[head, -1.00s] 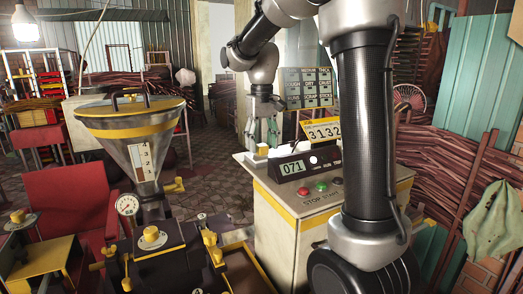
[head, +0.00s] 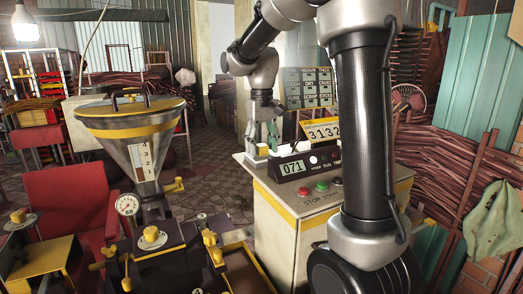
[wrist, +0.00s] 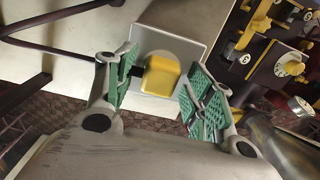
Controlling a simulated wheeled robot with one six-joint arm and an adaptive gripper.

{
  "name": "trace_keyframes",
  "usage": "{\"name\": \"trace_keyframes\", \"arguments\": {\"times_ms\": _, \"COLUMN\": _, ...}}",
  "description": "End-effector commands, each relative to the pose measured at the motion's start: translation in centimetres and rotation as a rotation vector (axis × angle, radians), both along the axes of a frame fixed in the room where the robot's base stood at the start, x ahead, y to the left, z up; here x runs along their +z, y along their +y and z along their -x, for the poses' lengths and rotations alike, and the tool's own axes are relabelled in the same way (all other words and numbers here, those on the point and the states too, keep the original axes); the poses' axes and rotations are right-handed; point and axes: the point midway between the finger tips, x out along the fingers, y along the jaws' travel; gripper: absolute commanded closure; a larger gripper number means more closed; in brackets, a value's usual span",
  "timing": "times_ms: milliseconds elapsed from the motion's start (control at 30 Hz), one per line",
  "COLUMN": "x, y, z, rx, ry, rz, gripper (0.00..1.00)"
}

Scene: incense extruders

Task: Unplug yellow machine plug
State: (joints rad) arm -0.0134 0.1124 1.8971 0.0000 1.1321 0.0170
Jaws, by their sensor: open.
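The yellow plug (wrist: 161,76) sits on a light square socket plate (wrist: 197,50) in the wrist view, with a short dark piece at its left side. My gripper (wrist: 160,95) is open, with its green pads on either side of the plug. In the head view my gripper (head: 262,146) is low over the back left corner of the control cabinet (head: 282,238), and the plug is mostly hidden there.
A black display reading 071 (head: 293,168) stands just right of my gripper, with a yellow 3132 sign (head: 323,132) behind it. Red and green buttons (head: 304,191) are in front. The extruder with its funnel (head: 135,145) stands to the left.

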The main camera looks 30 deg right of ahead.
Motion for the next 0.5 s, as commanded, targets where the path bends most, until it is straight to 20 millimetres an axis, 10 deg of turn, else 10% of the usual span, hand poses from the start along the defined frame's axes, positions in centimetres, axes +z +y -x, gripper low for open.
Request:
{"name": "trace_keyframes", "arguments": {"times_ms": 167, "x": 0.01, "y": 0.00, "z": 0.00, "rx": 0.000, "ry": 0.000, "rz": 0.000, "gripper": 0.46}}
{"name": "trace_keyframes", "arguments": {"times_ms": 500, "x": 0.00, "y": 0.00, "z": 0.00, "rx": 0.000, "ry": 0.000, "rz": 0.000, "gripper": 1.00}}
